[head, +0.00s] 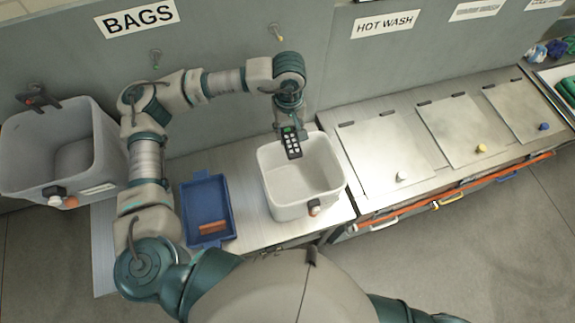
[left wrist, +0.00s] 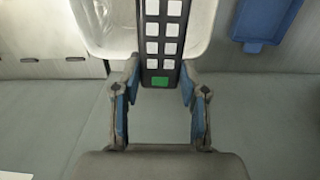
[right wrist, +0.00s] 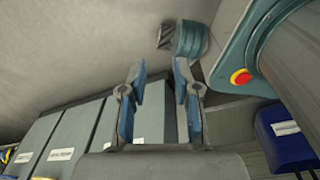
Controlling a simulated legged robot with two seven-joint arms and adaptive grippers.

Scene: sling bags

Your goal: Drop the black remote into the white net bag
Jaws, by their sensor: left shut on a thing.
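The black remote (head: 292,145), with pale buttons and a green one, is held upright by my left gripper (head: 288,128). In the left wrist view the remote (left wrist: 161,40) sits between the fingertips of my left gripper (left wrist: 160,70), which is shut on it near its green-button end. The white net bag (head: 327,206) stands open on the metal counter, and the remote hangs over its opening near the back rim. The bag's pale side also shows in the left wrist view (left wrist: 103,25). My right gripper (right wrist: 160,70) is empty, its fingers apart, away from the bag.
A blue tray (head: 187,212) with an orange-brown block (head: 213,227) lies left of the bag. A larger pale bin (head: 20,165) hangs at the far left. Metal lids (head: 385,155) with coloured knobs are to the right. The grey wall (head: 225,50) rises behind.

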